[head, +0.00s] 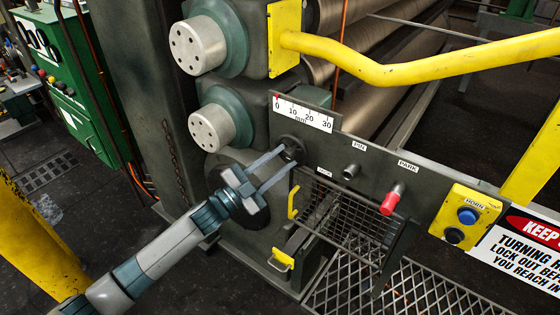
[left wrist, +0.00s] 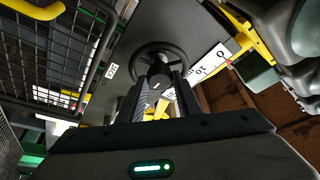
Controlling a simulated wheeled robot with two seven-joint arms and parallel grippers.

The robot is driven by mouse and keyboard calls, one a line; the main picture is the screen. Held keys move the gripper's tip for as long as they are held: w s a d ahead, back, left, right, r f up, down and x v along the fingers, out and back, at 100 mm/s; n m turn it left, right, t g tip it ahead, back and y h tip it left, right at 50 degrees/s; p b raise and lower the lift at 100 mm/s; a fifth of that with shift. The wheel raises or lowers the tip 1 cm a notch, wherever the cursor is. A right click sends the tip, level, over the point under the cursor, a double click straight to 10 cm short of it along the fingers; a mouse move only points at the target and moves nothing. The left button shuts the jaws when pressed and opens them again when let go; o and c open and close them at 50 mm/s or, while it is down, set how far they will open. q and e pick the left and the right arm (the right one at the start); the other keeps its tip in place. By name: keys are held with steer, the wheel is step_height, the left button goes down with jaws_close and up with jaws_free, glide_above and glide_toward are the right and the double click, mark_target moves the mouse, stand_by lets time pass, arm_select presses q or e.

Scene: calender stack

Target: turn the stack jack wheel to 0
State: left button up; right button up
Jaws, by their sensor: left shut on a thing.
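The stack jack wheel (head: 298,146) is a small dark handwheel on the grey panel, below the white mm scale (head: 303,115). In the left wrist view, its dark rim (left wrist: 160,48) circles a hub held between the fingers. My left gripper (head: 288,157) reaches the wheel from the lower left and is shut on it. A red pointer (head: 277,97) sits at the 0 end of the scale; it also shows as a red mark (left wrist: 229,62) in the left wrist view. The fingers partly hide the wheel. My right gripper is not in view.
Right of the wheel are a dark peg (head: 351,171) and a red-ended pin (head: 393,200) near the PARK label. A wire guard (head: 355,215) hangs below. A yellow rail (head: 420,70) crosses above right, and a yellow horn box (head: 465,216) stands lower right.

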arm_select(q)
steer(key=o, duration=1)
steer(key=shift+o, duration=0.2)
steer(key=shift+s+a+f, duration=0.2)
steer(key=shift+s+a, duration=0.05)
steer(key=shift+a, duration=0.05)
steer(key=b+v, duration=0.5)
steer(key=v, duration=1.1)
steer(key=shift+a, duration=0.3)
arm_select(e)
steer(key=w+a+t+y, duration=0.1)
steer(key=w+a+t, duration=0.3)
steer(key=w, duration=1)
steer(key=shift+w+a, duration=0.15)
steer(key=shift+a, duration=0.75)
arm_select(q)
steer(key=shift+s, duration=0.1)
